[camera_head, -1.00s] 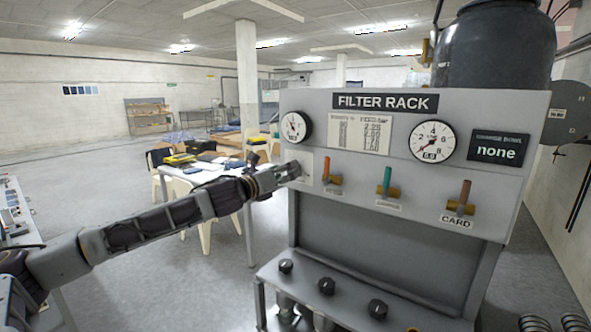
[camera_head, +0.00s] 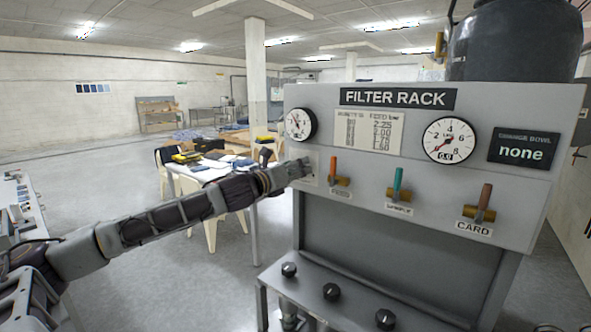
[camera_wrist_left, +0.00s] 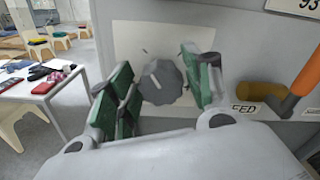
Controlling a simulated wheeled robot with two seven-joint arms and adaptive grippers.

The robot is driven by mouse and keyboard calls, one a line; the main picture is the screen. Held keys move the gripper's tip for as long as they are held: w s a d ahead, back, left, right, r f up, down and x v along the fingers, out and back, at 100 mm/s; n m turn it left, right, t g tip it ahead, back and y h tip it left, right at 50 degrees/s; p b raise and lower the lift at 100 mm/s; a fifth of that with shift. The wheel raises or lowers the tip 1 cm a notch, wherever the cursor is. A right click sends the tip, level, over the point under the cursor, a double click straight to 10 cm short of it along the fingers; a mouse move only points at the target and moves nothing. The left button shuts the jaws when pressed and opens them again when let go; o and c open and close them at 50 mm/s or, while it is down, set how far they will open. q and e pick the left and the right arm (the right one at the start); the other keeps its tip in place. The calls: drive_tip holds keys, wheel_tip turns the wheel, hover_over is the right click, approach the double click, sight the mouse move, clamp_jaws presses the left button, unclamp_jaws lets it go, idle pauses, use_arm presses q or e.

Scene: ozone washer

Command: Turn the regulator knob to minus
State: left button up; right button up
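The regulator knob (camera_wrist_left: 160,82) is a dark grey, ridged dial with a white pointer line tilted up and left. It sits on a pale plate (camera_wrist_left: 125,40) on the filter rack's front. My left gripper (camera_wrist_left: 162,84) has its green-padded fingers apart, one on each side of the knob. I cannot tell whether the pads touch it. In the head view my left gripper (camera_head: 303,168) is at the panel's left edge, below the left gauge (camera_head: 300,124), and hides the knob. My right gripper is not in view.
The filter rack panel (camera_head: 440,185) has orange, teal and brown levers to the right of the knob. The orange lever (camera_wrist_left: 307,72) is close to the right finger. Several black knobs line the lower shelf (camera_head: 360,305). A cluttered table (camera_head: 205,172) stands behind my left arm.

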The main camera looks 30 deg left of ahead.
use_arm(q)
drive_tip(key=c, duration=0.6)
drive_tip(key=shift+c, duration=0.2)
